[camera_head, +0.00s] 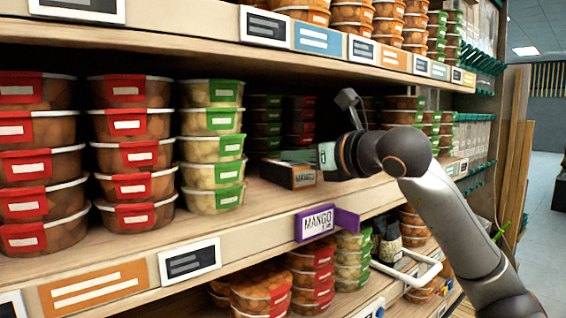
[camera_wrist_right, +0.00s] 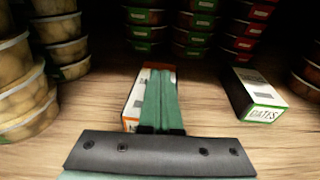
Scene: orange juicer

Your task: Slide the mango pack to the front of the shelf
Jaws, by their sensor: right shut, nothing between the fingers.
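The mango pack (camera_head: 290,174), a small dark box with orange edges and a white label on its front, lies on the middle shelf (camera_head: 262,207), set back from the front edge. In the right wrist view the mango pack (camera_wrist_right: 134,97) shows white and orange beside and partly under the fingers. My right gripper (camera_head: 300,155) reaches in from the right, with its green fingers (camera_wrist_right: 161,76) shut and empty over the pack's top. I cannot tell whether they touch it. My left gripper is not in view.
Green-labelled tubs (camera_head: 212,146) stack left of the pack, with red-labelled tubs (camera_head: 132,152) further left. A dates box (camera_wrist_right: 255,98) lies to the right in the wrist view. Stacked tubs (camera_wrist_right: 193,33) stand behind. A purple MANGO tag (camera_head: 317,223) hangs on the shelf edge. Bare shelf lies in front.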

